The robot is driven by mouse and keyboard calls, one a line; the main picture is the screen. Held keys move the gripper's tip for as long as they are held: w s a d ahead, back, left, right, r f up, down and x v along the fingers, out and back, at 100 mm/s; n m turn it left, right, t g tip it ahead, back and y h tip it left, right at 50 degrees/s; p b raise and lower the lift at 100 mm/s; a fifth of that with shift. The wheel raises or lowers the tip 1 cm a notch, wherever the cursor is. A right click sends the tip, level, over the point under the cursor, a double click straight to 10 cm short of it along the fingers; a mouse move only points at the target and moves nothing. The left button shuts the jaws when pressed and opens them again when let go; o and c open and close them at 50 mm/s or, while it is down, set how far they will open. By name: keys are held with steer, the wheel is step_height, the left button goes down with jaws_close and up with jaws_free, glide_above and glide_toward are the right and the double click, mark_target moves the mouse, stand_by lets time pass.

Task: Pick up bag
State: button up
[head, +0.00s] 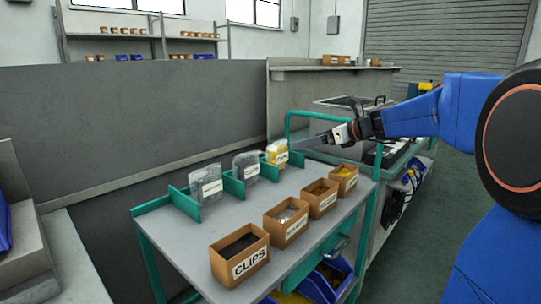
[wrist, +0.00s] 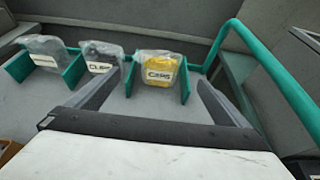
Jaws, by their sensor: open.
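Three clear bags with white labels stand in a row along the back of the cart top, between green dividers. The bag with yellow contents (head: 277,152) is at the right end of the row; it also shows in the wrist view (wrist: 159,68). The middle grey bag (head: 246,166) and the left grey bag (head: 206,184) stand beside it. My gripper (head: 305,144) is open and empty, near the yellow bag in the head view. In the wrist view its fingers (wrist: 164,76) point toward the yellow bag, with a finger on each side. I cannot tell the remaining distance.
Several open cardboard bins line the cart's front edge, including one labelled CLIPS (head: 239,256). A green cart rail (wrist: 275,72) rises at the right end. A grey panel (head: 150,110) stands behind the cart. The cart top between bags and bins is clear.

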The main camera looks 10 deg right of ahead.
mark_target(282, 146)
steer(key=x, duration=1.1)
steer(key=shift+x, duration=3.1)
steer(key=shift+w+d, duration=0.15)
steer(key=shift+d, duration=0.05)
steer(key=c, duration=1.1)
